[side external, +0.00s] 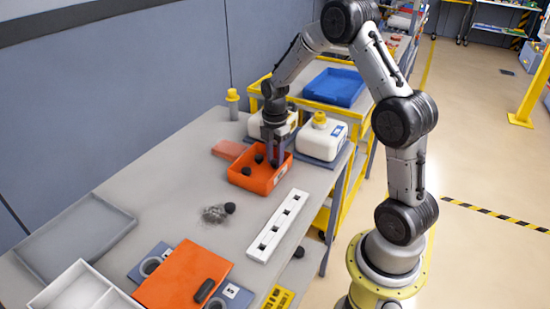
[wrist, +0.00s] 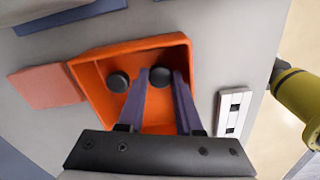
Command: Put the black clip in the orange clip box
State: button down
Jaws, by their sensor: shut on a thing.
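The orange clip box (side external: 240,182) is an open tray on the grey table. In the wrist view the orange clip box (wrist: 92,97) lies below my gripper. My gripper (wrist: 161,73) points down inside the box's outline, its two fingers shut on a small round black piece, the black clip (wrist: 157,78). Whether this clip touches the box floor, I cannot tell. Another round black piece (wrist: 118,82) lies in the box, left of my fingers. In the side view my gripper (side external: 274,162) is at the box's right part and hides some of it.
White jugs (side external: 321,137) stand close behind the box. A white slotted strip (side external: 279,226) lies to its front right, a flat reddish block (side external: 229,149) to its left. A black piece (side external: 230,208) and grey mesh (side external: 213,214) lie in front.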

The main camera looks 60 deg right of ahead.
aim_at(275, 161)
jog(key=shift+f, duration=0.15)
jog(key=c, duration=0.9)
grip_release()
jog(key=shift+o, duration=0.2)
jog(key=s+a+r+m+t, duration=0.1)
jog(key=s+a+r+m, duration=0.15)
jog(key=r, duration=0.65)
jog(key=s+a+r+m, duration=0.1)
jog(key=a+r, duration=0.2)
jog(key=r, duration=0.5)
jog(key=s+a+r+m+t, duration=0.1)
jog(key=s+a+m+t, duration=0.1)
jog(key=s+a+m, duration=0.3)
jog(key=s+a+r+m+t, duration=0.1)
jog(key=s+a+m, duration=0.5)
jog(key=s, duration=0.6)
jog(key=shift+s+a+r+t, duration=0.15)
jog(key=shift+a+r+t, duration=0.1)
jog(key=shift+a+t, duration=0.4)
